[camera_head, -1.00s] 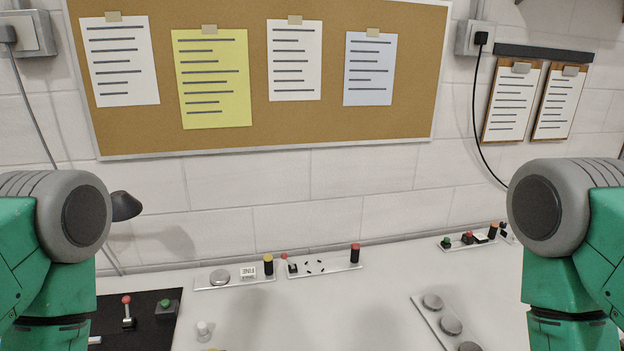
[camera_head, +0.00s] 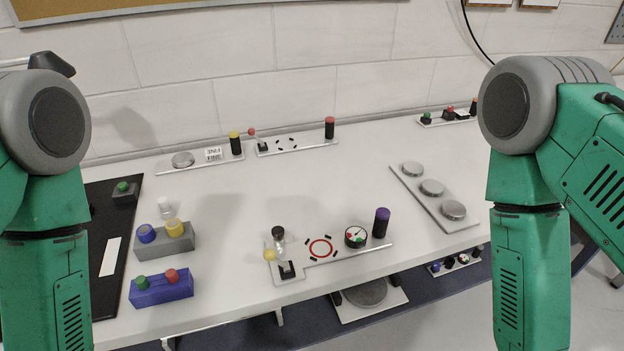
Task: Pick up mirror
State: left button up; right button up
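I cannot make out a mirror for certain. A clear, shiny piece with a black round top (camera_head: 278,238) stands at the front middle of the white table, beside a lever with a yellow knob (camera_head: 270,255); what it is, I cannot tell. Round silver discs sit on a plate (camera_head: 432,187) at the right, and another disc (camera_head: 183,160) sits on the back left panel. My green arms come down at both sides of the picture. Both grippers are outside the view.
The white table (camera_head: 330,185) has clear room in its middle. A grey block (camera_head: 165,246) and a blue button box (camera_head: 161,291) stand at the front left, near a black panel (camera_head: 100,195). A front panel (camera_head: 365,252) carries a gauge and a purple-topped post. A lower shelf shows below.

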aim_at(411, 169)
jog(key=l+u, duration=0.25)
jog(key=l, duration=0.4)
jog(key=l+u, duration=0.2)
jog(key=l, duration=0.4)
jog(key=k, duration=0.05)
